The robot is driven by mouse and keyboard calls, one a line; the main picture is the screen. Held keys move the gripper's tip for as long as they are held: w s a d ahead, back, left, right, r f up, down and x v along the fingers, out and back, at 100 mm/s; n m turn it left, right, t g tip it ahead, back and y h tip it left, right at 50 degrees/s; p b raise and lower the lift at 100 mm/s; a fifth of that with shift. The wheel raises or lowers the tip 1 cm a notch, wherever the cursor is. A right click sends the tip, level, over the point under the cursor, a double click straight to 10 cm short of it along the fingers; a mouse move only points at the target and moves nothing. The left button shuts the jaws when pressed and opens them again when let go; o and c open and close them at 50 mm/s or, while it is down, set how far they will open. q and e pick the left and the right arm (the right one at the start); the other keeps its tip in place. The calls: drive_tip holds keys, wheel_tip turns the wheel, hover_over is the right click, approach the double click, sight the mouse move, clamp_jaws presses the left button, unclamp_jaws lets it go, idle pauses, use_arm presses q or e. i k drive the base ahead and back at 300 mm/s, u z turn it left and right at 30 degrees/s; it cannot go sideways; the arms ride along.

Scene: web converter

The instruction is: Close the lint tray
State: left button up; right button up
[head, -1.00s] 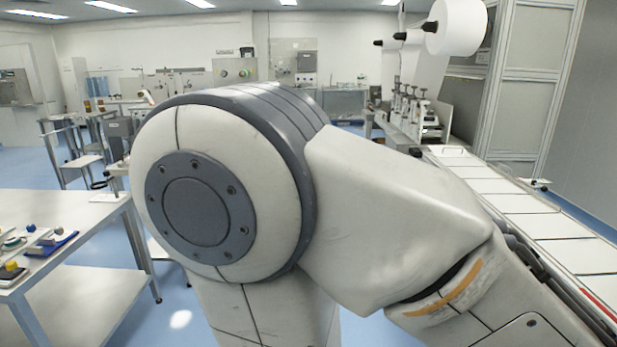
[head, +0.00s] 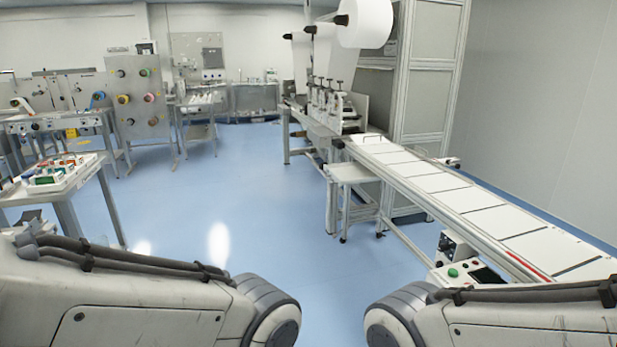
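I cannot make out the lint tray in the head view. The web converter (head: 332,108) stands at the centre right, with large white rolls (head: 365,22) at its top. A long conveyor (head: 470,198) with white panels runs from it toward the lower right. Links of both my arms show at the bottom left and bottom right, but neither gripper is in view.
A wide stretch of blue floor (head: 240,195) is clear ahead. A table (head: 65,190) with small items stands at the left, and benches with panels are behind it. A control box with a green button (head: 453,272) is beside the conveyor at the lower right. A grey wall closes the right side.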

sight(348, 172)
drive_tip(key=i, duration=3.1)
drive_tip(key=u, duration=0.1)
